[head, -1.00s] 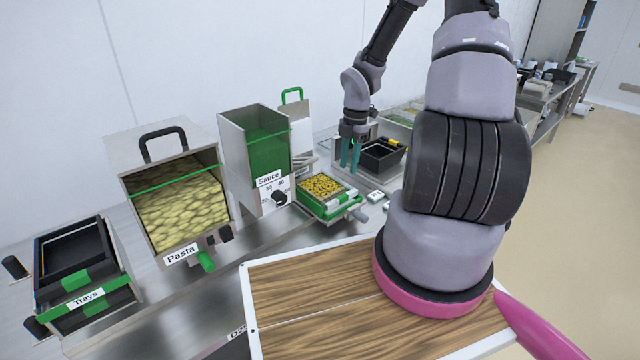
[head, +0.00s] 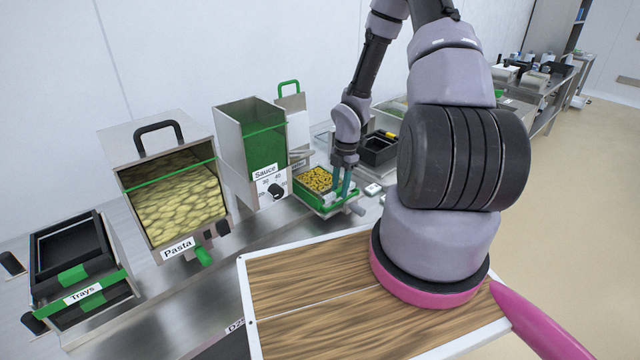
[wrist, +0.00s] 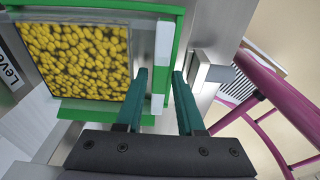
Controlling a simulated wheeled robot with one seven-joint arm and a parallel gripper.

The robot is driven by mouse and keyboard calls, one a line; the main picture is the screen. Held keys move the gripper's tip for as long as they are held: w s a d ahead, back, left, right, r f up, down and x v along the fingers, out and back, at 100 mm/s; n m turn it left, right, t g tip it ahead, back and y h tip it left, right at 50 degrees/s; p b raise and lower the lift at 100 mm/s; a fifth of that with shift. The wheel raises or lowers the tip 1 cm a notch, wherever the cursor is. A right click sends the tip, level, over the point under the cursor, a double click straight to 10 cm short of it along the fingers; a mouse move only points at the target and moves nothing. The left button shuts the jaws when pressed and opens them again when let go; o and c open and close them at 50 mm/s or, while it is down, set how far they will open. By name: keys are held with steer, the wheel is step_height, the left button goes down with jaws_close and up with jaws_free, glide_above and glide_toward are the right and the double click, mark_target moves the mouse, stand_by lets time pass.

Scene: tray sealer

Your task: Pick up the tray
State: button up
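A square tray of yellow pasta (head: 314,179) sits in a green frame (head: 309,197) on a low steel unit beside the sauce dispenser. The wrist view shows the pasta tray (wrist: 75,60) at upper left, inside the green frame (wrist: 105,108). My gripper (head: 342,185) is at the right side of this tray, fingers pointing down. In the wrist view my gripper (wrist: 160,78) has its two teal fingers apart, one on each side of the frame's right edge. I cannot tell whether either finger touches it.
A pasta bin (head: 175,200) and a sauce dispenser (head: 252,140) stand left of the tray. Black trays (head: 70,250) sit in a rack at far left. A black tray holder (head: 380,150) is just behind my gripper. A wooden board (head: 310,290) is in front.

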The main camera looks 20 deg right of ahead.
jaws_close()
